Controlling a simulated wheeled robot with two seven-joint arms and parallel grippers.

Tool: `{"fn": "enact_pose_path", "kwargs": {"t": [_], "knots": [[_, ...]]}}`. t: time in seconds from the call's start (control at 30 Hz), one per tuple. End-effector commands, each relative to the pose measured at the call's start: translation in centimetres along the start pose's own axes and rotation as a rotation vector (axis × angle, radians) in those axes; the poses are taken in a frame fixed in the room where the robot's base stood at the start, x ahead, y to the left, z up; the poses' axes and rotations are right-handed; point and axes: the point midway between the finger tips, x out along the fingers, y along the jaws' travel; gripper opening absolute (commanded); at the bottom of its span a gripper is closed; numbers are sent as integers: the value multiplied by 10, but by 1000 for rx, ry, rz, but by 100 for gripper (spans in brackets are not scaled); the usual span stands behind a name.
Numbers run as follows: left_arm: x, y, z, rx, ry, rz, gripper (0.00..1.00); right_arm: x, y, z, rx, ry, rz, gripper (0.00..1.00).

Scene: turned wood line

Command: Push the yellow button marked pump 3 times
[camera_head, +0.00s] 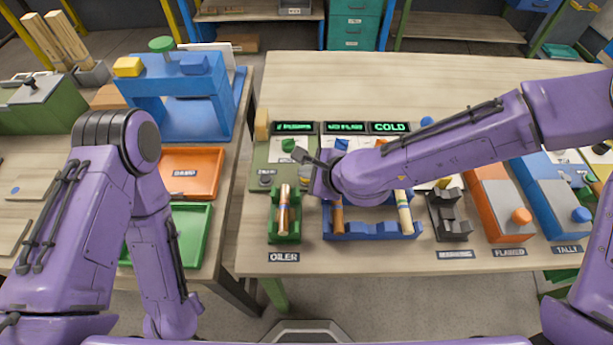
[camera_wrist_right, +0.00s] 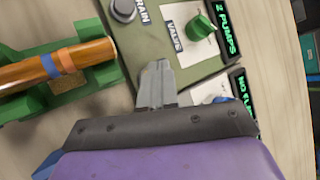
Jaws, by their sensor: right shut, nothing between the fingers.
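The oiler's olive-green panel (camera_head: 262,158) stands at the left of the wooden table, also under my fingers in the right wrist view (camera_wrist_right: 190,75). My right gripper (camera_head: 297,153) is shut and empty; its fingertips (camera_wrist_right: 157,66) are at the panel, between the dark drain button (camera_wrist_right: 123,9) and the green valve knob (camera_wrist_right: 201,28). Contact cannot be told. The panel's display (camera_wrist_right: 227,28) reads "2 PUMPS". My left gripper is not in view.
A green cradle (camera_head: 284,236) holding a wooden rod with coloured bands (camera_wrist_right: 62,66) is close to the panel. A blue rack (camera_head: 372,228) with rods stands to its right. A second display (camera_head: 390,128) reads "COLD". Orange and blue units stand farther right.

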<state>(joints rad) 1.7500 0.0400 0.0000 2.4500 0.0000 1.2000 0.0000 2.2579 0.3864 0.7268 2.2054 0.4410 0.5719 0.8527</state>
Motion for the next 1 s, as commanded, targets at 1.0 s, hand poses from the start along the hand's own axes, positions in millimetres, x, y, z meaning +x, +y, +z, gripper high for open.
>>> {"fn": "enact_pose_path", "kwargs": {"t": [1.0], "knots": [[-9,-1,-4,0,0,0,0,-5,-4,4,0,0,0,0]]}}
